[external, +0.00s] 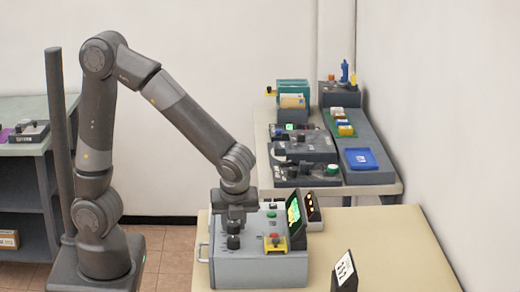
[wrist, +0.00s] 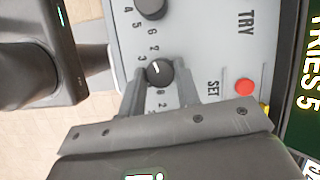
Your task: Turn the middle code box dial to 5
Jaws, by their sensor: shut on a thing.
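The grey code box (external: 255,270) stands on the pale table, with black dials on its top. My gripper (external: 234,220) points straight down over the dial column. In the wrist view my gripper (wrist: 160,88) has a finger on either side of a black dial (wrist: 160,73) and is shut on it. The dial's white mark points roughly up in that picture; the number it meets is unclear. Another black dial (wrist: 150,8) lies beyond, cut by the picture edge. A dark knob (external: 233,243) shows just below the gripper in the external view. The fingers and palm hide the area nearer the wrist camera.
A red SET button (wrist: 244,87) on a yellow base and a green button (external: 272,214) sit right of the dials. A tilted screen (external: 296,217) reads TRIES 5 in the wrist view.

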